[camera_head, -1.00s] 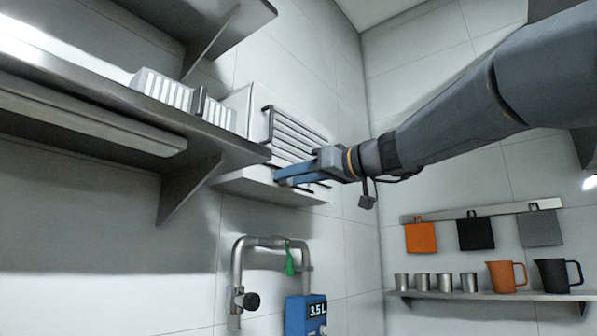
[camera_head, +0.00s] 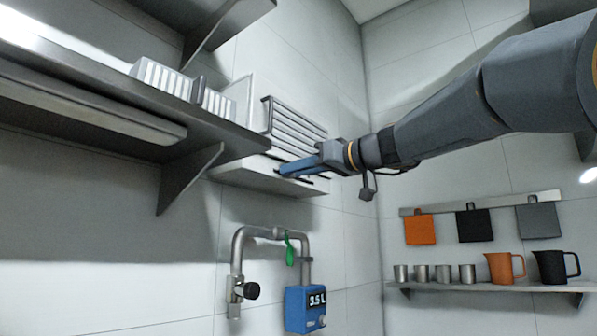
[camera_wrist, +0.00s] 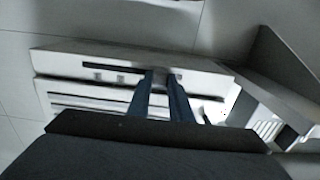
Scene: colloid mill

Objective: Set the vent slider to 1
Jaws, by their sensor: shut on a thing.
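The white vent (camera_head: 262,140) is a wall-mounted box with dark louvre bars (camera_head: 295,128) and a pale lower ledge. In the wrist view its face (camera_wrist: 215,68) shows a dark slot (camera_wrist: 95,67) with small marks beside it, too small to read. My gripper (camera_head: 284,172) reaches in from the right with its blue fingers at the vent's lower front. In the wrist view the gripper (camera_wrist: 161,74) has both fingertips at the slot, shut on the slider knob, which is mostly hidden between them. The slider's exact setting cannot be read.
A steel shelf (camera_head: 235,142) with a bracket juts out close left of the vent. A pipe (camera_head: 237,262) and a blue meter (camera_head: 305,308) reading 3.5 L are below.

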